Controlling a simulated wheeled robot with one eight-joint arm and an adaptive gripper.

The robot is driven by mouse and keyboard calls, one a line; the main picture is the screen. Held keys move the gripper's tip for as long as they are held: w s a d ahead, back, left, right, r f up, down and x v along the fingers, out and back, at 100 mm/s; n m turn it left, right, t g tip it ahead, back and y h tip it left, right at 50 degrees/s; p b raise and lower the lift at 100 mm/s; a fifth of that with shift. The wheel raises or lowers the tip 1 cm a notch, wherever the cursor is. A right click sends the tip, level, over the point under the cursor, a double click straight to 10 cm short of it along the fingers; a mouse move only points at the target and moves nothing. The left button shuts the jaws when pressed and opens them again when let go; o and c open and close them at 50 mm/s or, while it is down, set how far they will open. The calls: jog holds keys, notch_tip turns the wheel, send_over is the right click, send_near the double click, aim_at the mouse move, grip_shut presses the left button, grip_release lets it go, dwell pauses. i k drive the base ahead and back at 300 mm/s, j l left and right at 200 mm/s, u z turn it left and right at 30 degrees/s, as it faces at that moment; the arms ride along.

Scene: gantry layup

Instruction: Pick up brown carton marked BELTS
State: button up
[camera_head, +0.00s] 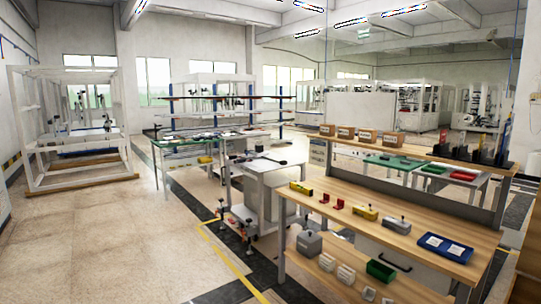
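Several small brown cartons stand in a row on the raised wooden shelf of the workbench at right: the leftmost carton (327,130), a second carton (346,132), a third carton (367,135) and the rightmost carton (390,139). Each has dark marks on its front, too small to read, so I cannot tell which one says BELTS. They stand upright with small gaps between them. My gripper is not in view.
The wooden workbench (445,228) holds a blue tray (445,247), yellow tools and red pieces. A green bin (380,270) is on its lower shelf. A grey cart (268,178) stands left of it. The floor (130,245) at left is clear.

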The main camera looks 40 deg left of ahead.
aim_at(344, 133)
jog(key=u, duration=1.05)
jog(key=i+j+z, duration=0.3)
jog(key=i+j, duration=0.3)
jog(key=i+j+z, duration=0.3)
jog(key=i+j, duration=0.45)
